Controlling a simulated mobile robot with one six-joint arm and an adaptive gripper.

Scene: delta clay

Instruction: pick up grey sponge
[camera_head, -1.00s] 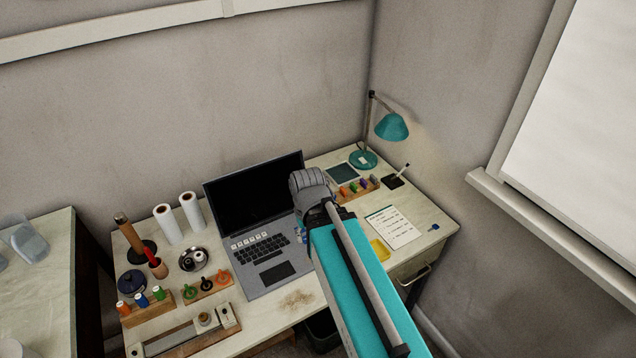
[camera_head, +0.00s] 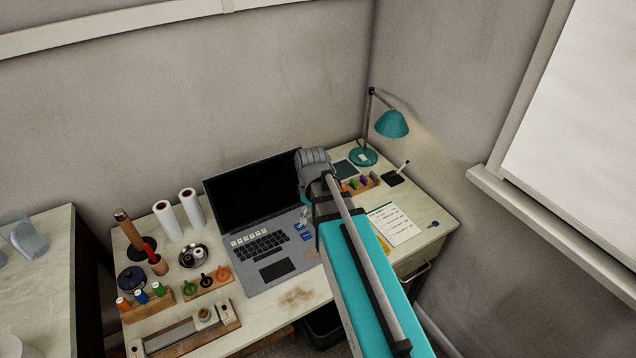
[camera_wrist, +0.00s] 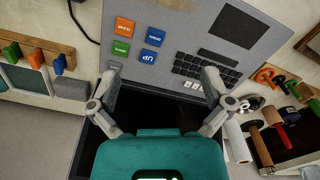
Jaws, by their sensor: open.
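A small grey block that looks like the grey sponge (camera_wrist: 72,88) lies on the desk at the left of the wrist view. It is beside the laptop and close to the end of a rack with coloured pieces. In the head view my arm seems to hide it. My gripper (camera_wrist: 160,75) is open and empty, its two fingers spread wide above the laptop. The sponge is outside the fingers, to the left of the left one. In the head view my gripper (camera_head: 304,212) is mostly hidden by my arm, over the laptop's right side.
The open laptop (camera_head: 262,258) fills the desk's middle, with coloured square labels on it. The rack of coloured pieces (camera_head: 360,185) and a teal lamp (camera_head: 391,124) stand behind at right. A paper list (camera_head: 397,225) lies at right. Spools and rolls crowd the left.

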